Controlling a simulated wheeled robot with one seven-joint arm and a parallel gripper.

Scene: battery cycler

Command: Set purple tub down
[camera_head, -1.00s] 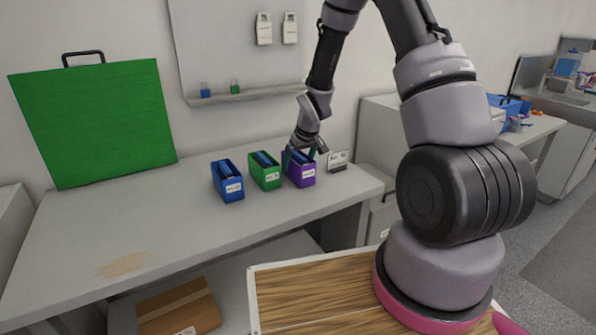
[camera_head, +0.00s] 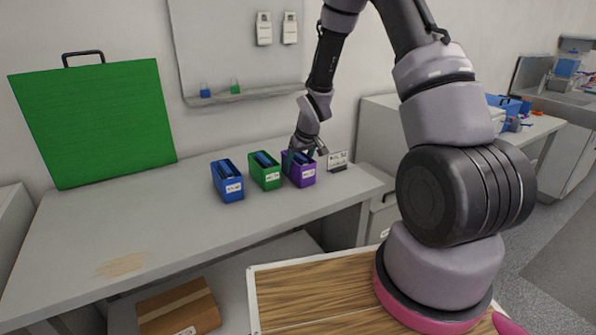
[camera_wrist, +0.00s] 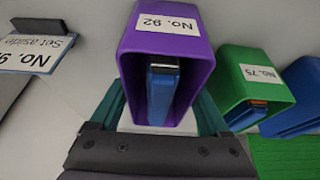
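The purple tub (camera_head: 304,178), labelled No. 92, stands upright on the grey bench at the right end of a row of three tubs. It appears to rest on the bench top. A blue block-like item (camera_wrist: 162,95) with a dark top stands inside it. My gripper (camera_head: 300,158) reaches down from behind the tub. In the wrist view its teal fingers (camera_wrist: 160,108) lie along both sides of the purple tub (camera_wrist: 190,60), seemingly against its walls. The finger tips are partly hidden by the tub.
The green tub (camera_head: 265,175), No. 75, stands close to the left, then the blue tub (camera_head: 227,184). A small card on a dark stand (camera_head: 338,161), reading "Set aside", is to the right. A large green panel (camera_head: 95,122) stands at the back left. The bench's left front is clear.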

